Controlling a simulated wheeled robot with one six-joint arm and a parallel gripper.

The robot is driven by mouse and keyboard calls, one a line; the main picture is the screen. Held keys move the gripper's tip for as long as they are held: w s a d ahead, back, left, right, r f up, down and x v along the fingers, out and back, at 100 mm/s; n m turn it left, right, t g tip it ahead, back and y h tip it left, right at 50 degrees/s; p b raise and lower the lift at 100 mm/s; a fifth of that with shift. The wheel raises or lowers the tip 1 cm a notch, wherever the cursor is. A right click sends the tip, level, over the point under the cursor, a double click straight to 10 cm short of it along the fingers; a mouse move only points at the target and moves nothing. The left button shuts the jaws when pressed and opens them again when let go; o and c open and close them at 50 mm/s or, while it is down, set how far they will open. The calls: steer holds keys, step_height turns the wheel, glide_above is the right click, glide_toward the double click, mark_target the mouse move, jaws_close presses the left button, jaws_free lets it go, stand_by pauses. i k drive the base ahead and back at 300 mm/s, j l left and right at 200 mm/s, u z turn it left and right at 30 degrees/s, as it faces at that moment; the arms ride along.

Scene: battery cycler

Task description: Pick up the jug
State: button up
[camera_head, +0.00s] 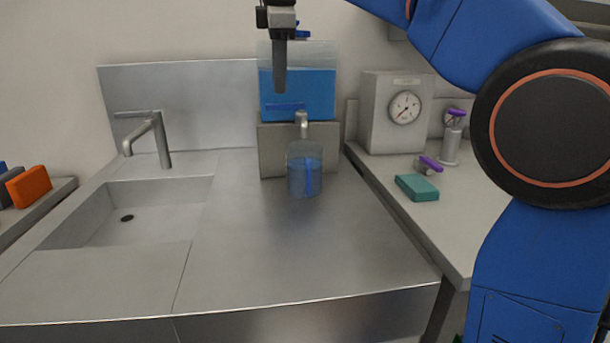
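The jug (304,174) is a clear container with a blue tint and a blue strip on its near side. It appears upright on the steel counter (270,240), below the tap (302,124) of a dispenser with a blue tank (297,95). My gripper (280,88) is high above and a little left of the jug, in front of the tank, pointing down. Only one dark finger shows clearly, so its opening cannot be judged. Nothing is seen hanging from it. The jug does not touch my gripper.
A sink (150,215) with a faucet (150,135) is at left. An orange block (29,187) lies at far left. At right are a gauge box (390,112), a purple-topped bottle (451,138) and a teal block (417,187). The counter in front of the jug is clear.

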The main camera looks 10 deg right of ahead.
mark_target(304, 159)
steer(key=k, duration=1)
